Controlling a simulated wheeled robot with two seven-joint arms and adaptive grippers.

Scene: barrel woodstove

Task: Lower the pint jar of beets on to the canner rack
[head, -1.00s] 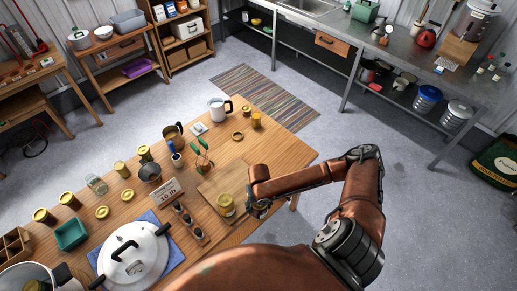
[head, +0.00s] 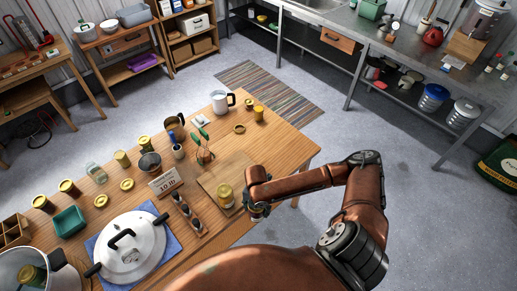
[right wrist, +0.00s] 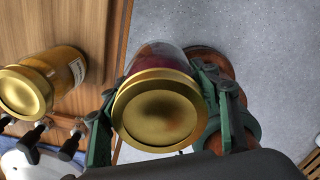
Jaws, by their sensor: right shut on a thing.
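My right gripper (right wrist: 165,125) is shut on a pint jar of beets (right wrist: 160,58), with dark red contents and a gold lid facing the wrist camera. In the head view the right gripper (head: 258,210) is at the table's right edge, beside the board; the held jar is mostly hidden there. The canner pot (head: 62,258) stands at the lower left, partly cut off, with a gold-lidded jar (head: 32,275) inside. I cannot make out the rack in it. My left gripper is not in view.
An amber jar (head: 225,196) stands on the cutting board (head: 236,170), left of the right gripper; it also shows in the wrist view (right wrist: 68,66). The large lid (head: 130,250) lies on a blue cloth (head: 172,243) between board and canner.

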